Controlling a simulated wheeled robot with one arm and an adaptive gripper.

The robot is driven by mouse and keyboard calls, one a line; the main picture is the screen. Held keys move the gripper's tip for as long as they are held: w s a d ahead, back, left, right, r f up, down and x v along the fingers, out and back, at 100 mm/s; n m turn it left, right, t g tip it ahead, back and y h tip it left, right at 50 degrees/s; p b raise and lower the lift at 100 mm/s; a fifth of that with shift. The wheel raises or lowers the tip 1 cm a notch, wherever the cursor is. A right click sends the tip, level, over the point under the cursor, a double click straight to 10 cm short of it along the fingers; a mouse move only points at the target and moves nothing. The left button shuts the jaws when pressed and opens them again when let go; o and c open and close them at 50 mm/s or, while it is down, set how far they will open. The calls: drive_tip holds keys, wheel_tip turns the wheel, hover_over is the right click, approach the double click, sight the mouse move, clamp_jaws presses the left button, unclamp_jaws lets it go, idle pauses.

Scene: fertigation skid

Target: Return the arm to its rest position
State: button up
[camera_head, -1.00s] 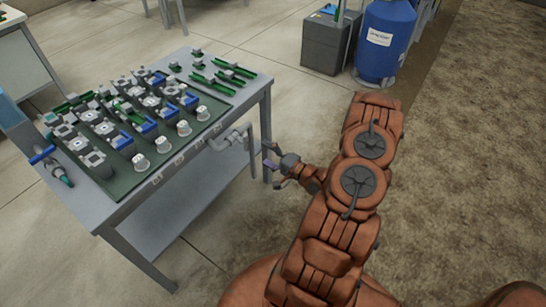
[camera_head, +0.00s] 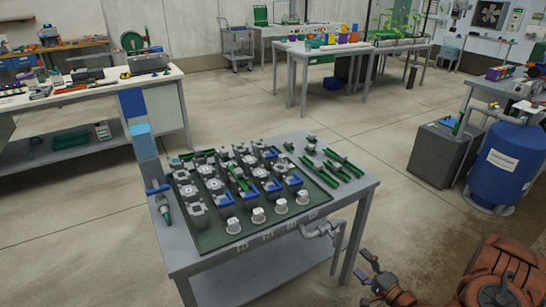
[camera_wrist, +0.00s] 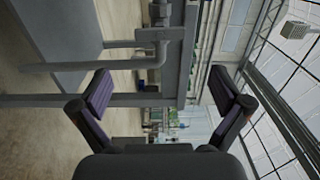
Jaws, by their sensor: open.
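My gripper (camera_head: 369,268) is at the lower right in the head view, beside the right front corner of the skid table (camera_head: 338,213) and apart from it. In the wrist view my gripper (camera_wrist: 166,92) shows two dark fingers spread wide, with nothing between them. A grey pipe elbow (camera_wrist: 155,50) on the table's side shows beyond the fingers. My orange-brown arm is partly cut off at the lower right corner of the head view.
Grey pipework (camera_head: 322,230) juts from the table's right front. A blue tank (camera_head: 503,160) and grey box (camera_head: 440,153) stand at right. Open floor lies between the tables.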

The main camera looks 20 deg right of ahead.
drive_tip(key=shift+w, duration=0.1)
drive_tip(key=w+d+r+n+g+h+p, duration=0.25)
drive_tip(key=w+d+n+g+h, duration=0.2)
drive_tip(key=n+g, duration=0.3)
wheel_tip(320, 180, up, 15)
drive_tip(key=s+a+n+g+h+p, duration=0.2)
drive_tip(key=s+g+h, duration=0.1)
drive_tip(key=g, duration=0.2)
drive_tip(key=s+a+r+n+g+y, duration=0.1)
drive_tip(key=s+a+r+n+g, duration=0.1)
drive_tip(key=s+a+r, duration=0.3)
drive_tip(key=s+a+r+n+g+y+p, duration=0.1)
drive_tip(key=s+a+r, duration=0.4)
drive_tip(key=s+a, duration=0.8)
drive_tip(key=s+a+r+n+g+y+p, duration=0.1)
drive_tip(key=s+a+r+g, duration=0.3)
drive_tip(key=s+a, duration=0.6)
drive_tip(key=shift+a+r+n, duration=0.7)
drive_tip(key=shift+r+n, duration=0.15)
drive_tip(key=shift+r, duration=0.1)
